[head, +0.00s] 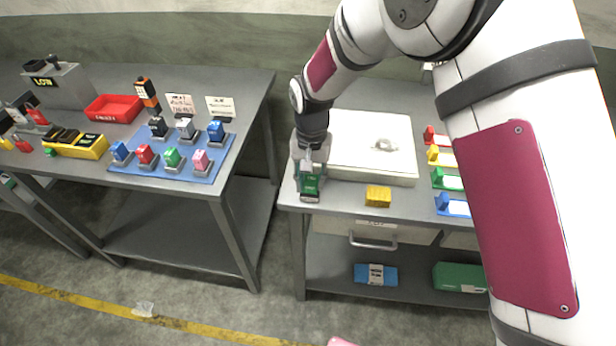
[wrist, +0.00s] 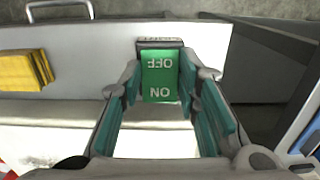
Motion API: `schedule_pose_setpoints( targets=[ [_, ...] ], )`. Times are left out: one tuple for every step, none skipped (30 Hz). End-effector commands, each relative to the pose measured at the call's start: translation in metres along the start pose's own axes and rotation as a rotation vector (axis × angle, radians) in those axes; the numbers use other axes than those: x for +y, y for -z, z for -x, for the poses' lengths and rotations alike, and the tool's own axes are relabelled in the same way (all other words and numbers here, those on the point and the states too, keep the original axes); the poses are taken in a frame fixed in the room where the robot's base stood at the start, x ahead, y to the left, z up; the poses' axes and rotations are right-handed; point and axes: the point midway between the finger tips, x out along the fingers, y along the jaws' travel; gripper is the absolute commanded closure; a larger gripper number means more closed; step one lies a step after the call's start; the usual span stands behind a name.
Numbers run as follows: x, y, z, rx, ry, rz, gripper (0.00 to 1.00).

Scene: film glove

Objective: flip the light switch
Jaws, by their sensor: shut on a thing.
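The light switch (head: 309,187) is a green rocker on a dark base at the front left corner of the right-hand bench. In the wrist view the rocker (wrist: 160,78) shows the white words OFF and ON, upside down. My gripper (head: 310,176) points down over the switch. In the wrist view its teal-padded fingers (wrist: 160,84) lie on either side of the rocker and are shut on it. The fingers partly hide the switch's sides. I cannot tell which way the rocker is tilted.
A white panel (head: 350,125) with a clear crumpled thing (head: 385,145) lies right of my gripper. A yellow block (head: 378,197) sits near the bench's front edge. Coloured holders (head: 452,206) stand farther right. The left bench holds a blue mat (head: 203,173) with several coloured items.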

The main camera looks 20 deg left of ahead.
Motion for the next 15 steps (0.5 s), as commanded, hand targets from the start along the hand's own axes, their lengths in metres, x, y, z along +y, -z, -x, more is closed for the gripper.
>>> schedule_pose_setpoints(
  targets=[
    [0.0001,-0.0016,0.0001,0.004,-0.001,0.001,0.98],
    [0.0001,-0.0012,-0.0001,0.006,-0.001,0.001,0.98],
    [0.0001,-0.0009,-0.0003,0.007,-0.001,0.001,0.98],
    [0.0002,-0.0007,-0.0004,0.007,-0.001,0.001,0.98],
    [0.0002,-0.0006,-0.0006,0.007,-0.001,0.001,0.98],
    [0.0002,-0.0005,-0.0006,0.006,-0.001,0.001,0.98],
    [0.0002,-0.0006,-0.0006,0.006,-0.001,0.001,0.98],
    [0.0002,-0.0006,-0.0006,0.006,-0.001,0.001,0.98],
    [0.0002,-0.0006,-0.0006,0.006,-0.001,0.001,0.98],
    [0.0002,-0.0006,-0.0006,0.006,-0.001,0.001,0.98],
    [0.0002,-0.0006,-0.0006,0.006,-0.001,0.001,0.63],
    [0.0001,-0.0006,-0.0006,0.006,-0.001,0.001,0.54],
    [0.0001,-0.0006,-0.0006,0.006,-0.001,0.001,0.50],
    [0.0001,-0.0006,-0.0005,0.006,-0.001,0.001,0.50],
    [0.0001,-0.0005,-0.0005,0.006,0.000,0.001,0.50]
  ],
)
